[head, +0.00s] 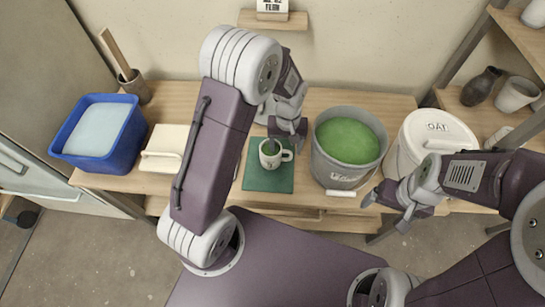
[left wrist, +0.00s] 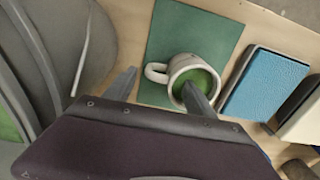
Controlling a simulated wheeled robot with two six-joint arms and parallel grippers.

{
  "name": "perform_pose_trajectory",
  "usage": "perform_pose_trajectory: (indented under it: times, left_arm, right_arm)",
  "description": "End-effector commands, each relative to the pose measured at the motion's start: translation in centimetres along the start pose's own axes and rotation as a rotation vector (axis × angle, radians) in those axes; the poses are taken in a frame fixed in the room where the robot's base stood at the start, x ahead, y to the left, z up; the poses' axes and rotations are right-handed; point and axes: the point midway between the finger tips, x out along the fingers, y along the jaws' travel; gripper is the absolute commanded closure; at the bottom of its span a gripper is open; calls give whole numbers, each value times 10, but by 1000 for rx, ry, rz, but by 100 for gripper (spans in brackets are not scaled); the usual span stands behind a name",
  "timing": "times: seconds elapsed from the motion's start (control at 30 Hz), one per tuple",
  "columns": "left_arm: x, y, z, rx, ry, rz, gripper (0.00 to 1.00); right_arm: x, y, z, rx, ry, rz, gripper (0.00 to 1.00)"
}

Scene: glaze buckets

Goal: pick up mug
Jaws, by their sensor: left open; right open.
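A white mug (head: 264,160) stands on a green mat (head: 268,183) on the wooden bench. Its handle points right in the head view. In the left wrist view the mug (left wrist: 180,66) shows green inside, and its handle points left. My left gripper (head: 288,138) is open just above the mug. In the left wrist view my left gripper (left wrist: 160,86) has one finger over or in the mug's opening and the other beyond the handle; whether either touches cannot be told. My right gripper (head: 386,208) is open and empty, in front of the bench at the right.
A grey bucket of green glaze (head: 347,141) stands close right of the mat, beside a white lidded bucket (head: 428,132). A blue tub (head: 132,135) and a pale box (head: 160,150) stand left. A blue-topped block (left wrist: 264,84) lies beside the mat in the left wrist view.

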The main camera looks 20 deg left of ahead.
Motion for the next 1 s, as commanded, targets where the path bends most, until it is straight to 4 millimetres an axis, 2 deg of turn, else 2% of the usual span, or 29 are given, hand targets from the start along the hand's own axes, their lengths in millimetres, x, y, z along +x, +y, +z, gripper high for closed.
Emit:
perform_pose_trajectory:
  times: [0.03,0.2,0.47,0.57,0.7,0.73,1.0]
  left_arm:
    - [14,1,3,2,-5,-2,36]
    - [40,3,4,2,-3,-2,36]
    - [43,3,4,1,0,0,36]
    - [43,3,4,1,0,0,58]
    - [43,3,4,1,-1,0,97]
    - [43,3,4,1,-1,0,100]
    - [42,4,3,1,1,0,100]
  right_arm:
    - [6,0,1,0,0,0,14]
    - [12,0,1,0,0,0,14]
    - [11,0,1,0,0,0,14]
    - [11,0,1,0,0,0,14]
    - [11,0,1,0,0,0,14]
    - [11,0,1,0,0,0,14]
    - [11,0,1,0,0,0,14]
